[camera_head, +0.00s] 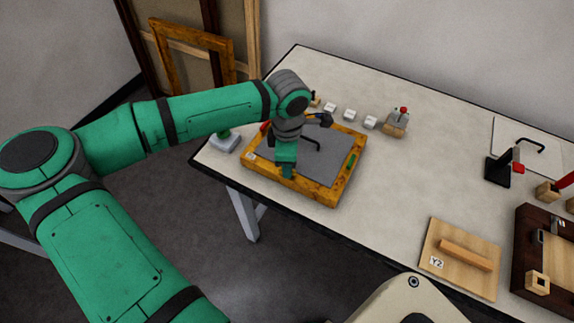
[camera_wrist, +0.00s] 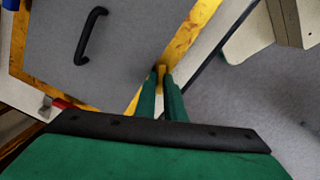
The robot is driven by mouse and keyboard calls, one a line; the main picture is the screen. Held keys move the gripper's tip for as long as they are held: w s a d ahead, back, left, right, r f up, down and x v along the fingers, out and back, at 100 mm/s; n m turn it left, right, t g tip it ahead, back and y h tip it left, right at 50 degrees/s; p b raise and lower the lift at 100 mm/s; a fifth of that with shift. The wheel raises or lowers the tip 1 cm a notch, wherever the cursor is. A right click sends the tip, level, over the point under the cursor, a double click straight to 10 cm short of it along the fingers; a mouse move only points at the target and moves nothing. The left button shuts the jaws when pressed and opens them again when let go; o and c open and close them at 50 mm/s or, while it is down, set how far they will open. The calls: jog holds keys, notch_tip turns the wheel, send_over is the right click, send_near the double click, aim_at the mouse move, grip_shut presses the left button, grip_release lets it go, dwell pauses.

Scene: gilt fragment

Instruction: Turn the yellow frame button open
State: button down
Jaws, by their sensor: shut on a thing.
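A gilt frame (camera_head: 335,195) lies flat on the table around a grey panel (camera_head: 328,165) with a black handle (camera_head: 312,143). The frame also shows in the wrist view (camera_wrist: 190,27). My gripper (camera_head: 287,174) points down at the frame's near side. In the wrist view its fingers are shut on the small yellow button (camera_wrist: 162,70) at the frame's edge. The fingers hide most of the button, so its angle is hard to tell. A green button (camera_head: 351,162) sits on the frame's right side, and a red button (camera_head: 264,127) on its left side.
Several small white blocks (camera_head: 349,114) and a red-knobbed tool (camera_head: 397,126) stand behind the frame. A grey block with a green knob (camera_head: 224,141) is left of it. A board marked Y2 (camera_head: 450,262) and a dark box (camera_head: 530,225) lie right. The table middle is clear.

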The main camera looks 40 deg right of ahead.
jog(key=m, duration=0.4)
jog(key=shift+m, duration=0.4)
dwell(0.4)
jog(key=c, duration=1.8)
grip_release()
jog(key=shift+c, duration=0.2)
jog(key=shift+r, duration=0.1)
notch_tip(320, 180, up, 11)
jog(key=shift+f, duration=0.2)
